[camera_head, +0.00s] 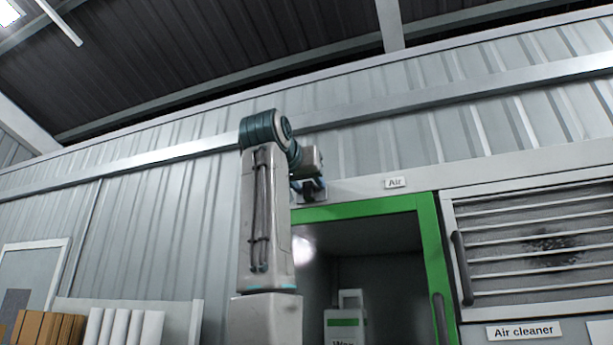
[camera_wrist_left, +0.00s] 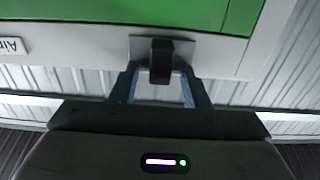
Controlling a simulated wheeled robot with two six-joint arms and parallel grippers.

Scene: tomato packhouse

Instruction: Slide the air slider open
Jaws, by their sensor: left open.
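The air slider's dark knob (camera_wrist_left: 161,62) stands out from a small grey plate (camera_wrist_left: 140,46) on the pale frame strip in the left wrist view. My left gripper (camera_wrist_left: 160,90) is open, with one blue-grey finger on each side of the knob. I cannot tell whether either finger touches it. In the head view my left arm reaches up, and the left gripper (camera_head: 309,189) is at the strip above the green frame, hiding most of the slider. The "Air" label (camera_head: 395,182) is to its right. My right gripper is out of view.
Below is a green-framed opening (camera_head: 431,260) with a white and green container (camera_head: 345,325) inside. A louvred panel (camera_head: 540,245) with a dark smudge and an "Air cleaner" label (camera_head: 523,331) is at right. Boxes (camera_head: 45,328) and white rolls (camera_head: 122,327) stand lower left.

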